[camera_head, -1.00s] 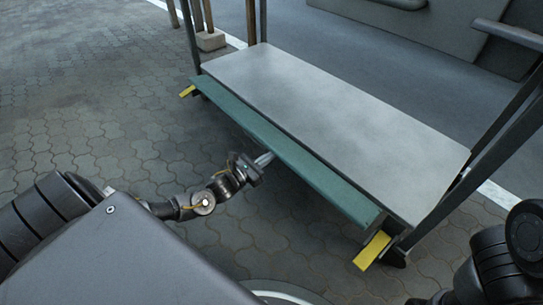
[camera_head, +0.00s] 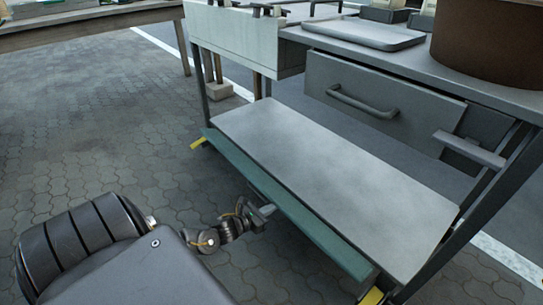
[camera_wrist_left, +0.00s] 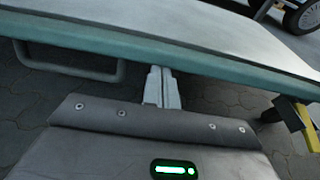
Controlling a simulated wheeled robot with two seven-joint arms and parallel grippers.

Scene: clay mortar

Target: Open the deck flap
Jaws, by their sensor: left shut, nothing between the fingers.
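The deck flap appears to be the long teal-green board (camera_head: 290,210) along the front edge of the cart's pale grey lower deck (camera_head: 330,180). It is tilted, with yellow pieces at its ends. My left gripper (camera_head: 268,210) is at the flap's front edge, near its middle, with its fingers shut and empty. In the left wrist view the shut fingers (camera_wrist_left: 162,86) point at the underside of the teal edge (camera_wrist_left: 190,62). I cannot tell whether they touch it. My right gripper is out of view.
A grey bar handle (camera_wrist_left: 75,72) shows below the teal edge in the left wrist view. Above the deck are a grey drawer (camera_head: 375,100) and a worktop with a tray (camera_head: 365,34) and a brown pot (camera_head: 490,40). Paved floor (camera_head: 110,120) is clear on the left.

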